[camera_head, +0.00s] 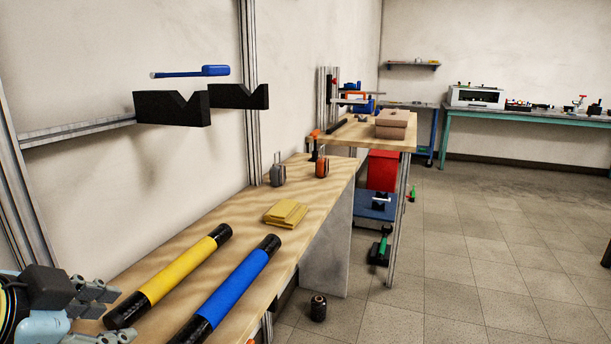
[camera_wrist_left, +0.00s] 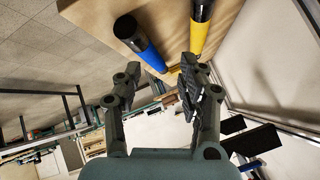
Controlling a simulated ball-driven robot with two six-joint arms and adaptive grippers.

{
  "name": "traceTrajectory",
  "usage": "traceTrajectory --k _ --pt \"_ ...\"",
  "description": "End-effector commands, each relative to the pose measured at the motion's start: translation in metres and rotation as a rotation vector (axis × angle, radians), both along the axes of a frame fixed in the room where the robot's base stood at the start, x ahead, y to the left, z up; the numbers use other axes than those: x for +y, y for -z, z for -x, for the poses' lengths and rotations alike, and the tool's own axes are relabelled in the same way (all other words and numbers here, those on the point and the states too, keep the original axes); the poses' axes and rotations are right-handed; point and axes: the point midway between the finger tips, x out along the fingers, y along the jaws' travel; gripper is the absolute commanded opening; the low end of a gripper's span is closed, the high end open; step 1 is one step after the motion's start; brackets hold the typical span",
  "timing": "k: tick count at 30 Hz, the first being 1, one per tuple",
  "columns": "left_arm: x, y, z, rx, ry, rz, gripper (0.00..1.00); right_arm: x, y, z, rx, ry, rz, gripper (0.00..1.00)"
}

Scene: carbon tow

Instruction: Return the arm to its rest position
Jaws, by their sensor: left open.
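My left gripper (camera_head: 112,314) is at the lower left of the head view, beside the near end of the workbench (camera_head: 335,178). Its two fingers stand apart with nothing between them. The left wrist view also shows this left gripper (camera_wrist_left: 160,74) open and empty. A yellow tube with black ends (camera_head: 178,273) lies on the bench just right of the gripper, apart from it as far as I can tell. A blue tube with black ends (camera_head: 236,292) lies beside it. In the wrist view the blue tube (camera_wrist_left: 147,52) and yellow tube (camera_wrist_left: 198,34) show beyond the fingers. My right gripper is not in view.
Folded yellow cloths (camera_head: 286,213) and small grey (camera_head: 278,175) and orange (camera_head: 322,167) items stand farther along the bench. Black notched holders (camera_head: 172,108) and a blue tool (camera_head: 214,71) are on the wall side. A dark spool (camera_head: 318,307) is on the floor. Open floor lies right.

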Motion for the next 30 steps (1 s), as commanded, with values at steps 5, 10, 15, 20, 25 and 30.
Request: traceTrajectory --k 5,10,15,20,25,30 --pt "0.019 0.057 0.077 0.264 -0.281 0.101 0.40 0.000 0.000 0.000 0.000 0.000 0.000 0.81" --pt "0.034 0.087 0.142 0.439 -0.533 0.144 0.40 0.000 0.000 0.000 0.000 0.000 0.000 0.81" --pt "0.043 0.134 0.156 0.509 -0.640 0.149 0.40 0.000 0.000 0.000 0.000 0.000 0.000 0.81" --pt "0.049 0.198 0.151 0.532 -0.648 0.145 0.40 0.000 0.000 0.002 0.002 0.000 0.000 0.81" --pt "0.057 0.281 0.160 0.563 -0.660 0.137 0.40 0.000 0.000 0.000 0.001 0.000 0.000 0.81" --pt "0.067 0.383 0.201 0.608 -0.676 0.129 0.40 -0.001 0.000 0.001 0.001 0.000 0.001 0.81"
